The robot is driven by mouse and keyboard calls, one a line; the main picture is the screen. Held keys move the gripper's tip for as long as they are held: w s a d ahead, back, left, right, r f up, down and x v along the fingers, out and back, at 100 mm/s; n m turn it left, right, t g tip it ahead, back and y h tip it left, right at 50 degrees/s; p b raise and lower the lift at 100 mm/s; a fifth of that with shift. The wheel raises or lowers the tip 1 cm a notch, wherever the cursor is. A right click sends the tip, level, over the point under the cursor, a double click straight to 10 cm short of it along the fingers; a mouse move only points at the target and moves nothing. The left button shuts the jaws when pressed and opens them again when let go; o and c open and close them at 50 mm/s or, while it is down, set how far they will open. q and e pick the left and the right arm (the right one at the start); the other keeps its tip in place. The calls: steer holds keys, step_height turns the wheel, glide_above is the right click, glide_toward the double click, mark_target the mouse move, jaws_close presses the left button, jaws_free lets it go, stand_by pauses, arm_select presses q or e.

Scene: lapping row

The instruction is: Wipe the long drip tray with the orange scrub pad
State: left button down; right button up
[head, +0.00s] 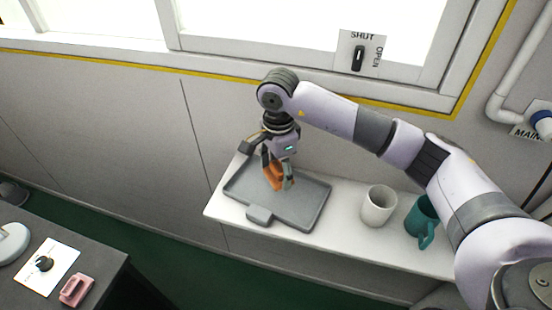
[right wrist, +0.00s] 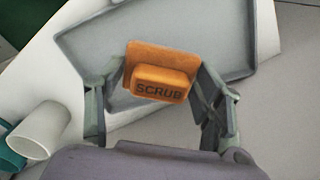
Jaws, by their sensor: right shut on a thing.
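The long drip tray (head: 300,211) is grey and shallow and lies on a white ledge under the window; it also shows in the right wrist view (right wrist: 87,43). The orange scrub pad (head: 271,174) is over the left half of the tray; the right wrist view shows its block marked SCRUB (right wrist: 160,83). My right gripper (head: 279,182) is shut on the pad, one finger on each side. The pad is low over the tray floor, but I cannot tell whether it touches. My left gripper is not in view.
A white cup (head: 378,206) and a teal mug (head: 421,218) stand on the ledge (head: 340,222) right of the tray. A dark table (head: 100,262) at lower left holds a pink handled item (head: 76,290) and a white sheet with a black knob. A SHUT/OPEN switch (head: 358,58) is above.

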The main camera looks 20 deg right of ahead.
steer(key=shift+r+p, duration=0.45)
steer(key=shift+r, duration=0.9)
